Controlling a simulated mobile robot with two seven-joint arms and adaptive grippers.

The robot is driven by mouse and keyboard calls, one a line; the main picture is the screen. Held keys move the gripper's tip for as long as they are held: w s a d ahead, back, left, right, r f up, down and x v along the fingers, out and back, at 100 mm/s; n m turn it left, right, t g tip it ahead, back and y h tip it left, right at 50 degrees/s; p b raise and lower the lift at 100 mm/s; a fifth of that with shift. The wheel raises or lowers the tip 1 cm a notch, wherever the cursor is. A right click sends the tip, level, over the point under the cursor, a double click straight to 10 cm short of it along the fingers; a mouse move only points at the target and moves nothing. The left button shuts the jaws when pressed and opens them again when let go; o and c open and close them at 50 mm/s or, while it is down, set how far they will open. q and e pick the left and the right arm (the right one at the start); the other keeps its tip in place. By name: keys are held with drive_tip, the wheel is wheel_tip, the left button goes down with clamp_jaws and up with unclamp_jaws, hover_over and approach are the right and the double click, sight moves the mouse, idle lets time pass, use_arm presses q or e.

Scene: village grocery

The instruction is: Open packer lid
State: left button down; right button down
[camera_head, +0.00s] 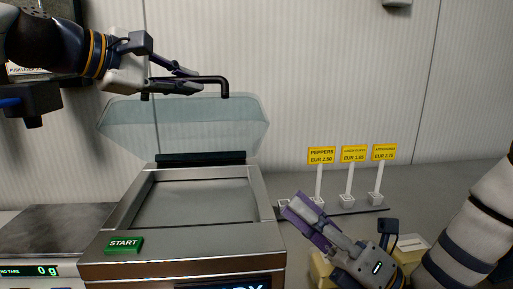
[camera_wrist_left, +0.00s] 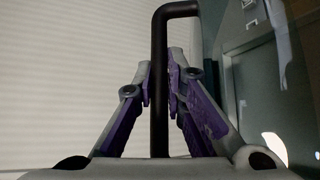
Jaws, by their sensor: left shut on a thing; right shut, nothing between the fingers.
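The vacuum packer (camera_head: 100,258) is a steel box with a green START button (camera_head: 123,245) on its front top. Its clear bluish lid (camera_head: 195,125) stands raised, tilted up behind the open chamber (camera_head: 195,203). A black bar handle (camera_head: 215,80) runs along the lid's upper edge. My left gripper (camera_head: 198,82) is shut on the handle at the top left; the left wrist view shows the black bar (camera_wrist_left: 160,75) between its fingers. My right gripper (camera_head: 292,208) is shut and empty, low at the right of the packer.
A scale (camera_head: 55,235) with a display reading 0 g stands left of the packer. Yellow price signs (camera_head: 321,156) on white stands are on the grey counter (camera_head: 440,180) at the right. A pale wall (camera_head: 310,60) is behind.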

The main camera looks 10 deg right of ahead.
use_arm(q)
drive_tip(key=shift+r, duration=0.4)
use_arm(e)
drive_tip(key=w+d+r+x, duration=0.1)
drive_tip(key=d+x, duration=0.1)
drive_tip(key=x, duration=1)
drive_tip(key=shift+a+r, duration=0.25)
drive_tip(key=shift+r, duration=0.3)
